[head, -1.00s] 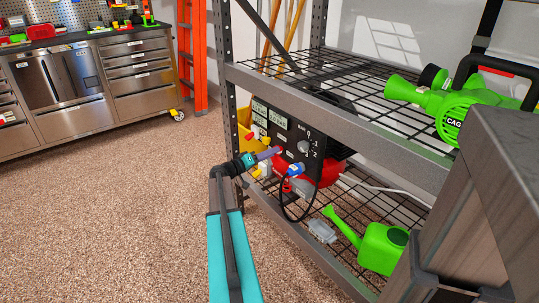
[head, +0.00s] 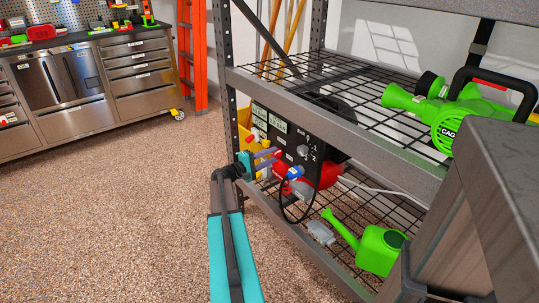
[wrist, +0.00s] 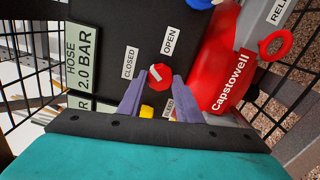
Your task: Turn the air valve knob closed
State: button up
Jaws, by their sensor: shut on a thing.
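The air valve knob (wrist: 160,77) is a small red round knob with a white mark. It sits on a black panel (wrist: 105,30) in the wrist view, between a CLOSED label (wrist: 130,63) and an OPEN label (wrist: 171,42). The white mark slants across the knob; its exact setting is hard to tell. My gripper (wrist: 163,82) has its two purple fingers on either side of the knob, shut on it. In the head view my gripper (head: 276,156) reaches the front of the panel (head: 318,165), and the knob is hidden there.
A red Capstowell tank (wrist: 212,65) is right of the knob, with a red ring (wrist: 276,43) beyond. A yellow part (wrist: 147,111) is between my fingers. The metal shelf (head: 345,110) holds a green blower (head: 450,115) above and a green watering can (head: 380,250) below.

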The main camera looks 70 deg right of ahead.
jog(key=n+p, duration=0.1)
jog(key=n, duration=0.1)
jog(key=n+p, duration=0.1)
jog(key=shift+w+d+r+n, duration=0.1)
jog(key=shift+d+r+n, duration=0.05)
jog(key=shift+r+n, duration=0.2)
jog(key=shift+f+n+p, duration=0.15)
jog(key=shift+n+p, duration=1.25)
jog(key=shift+n, duration=0.45)
jog(key=o, duration=1)
jog(key=shift+f, duration=0.1)
jog(key=shift+o, duration=0.2)
jog(key=shift+a, duration=0.2)
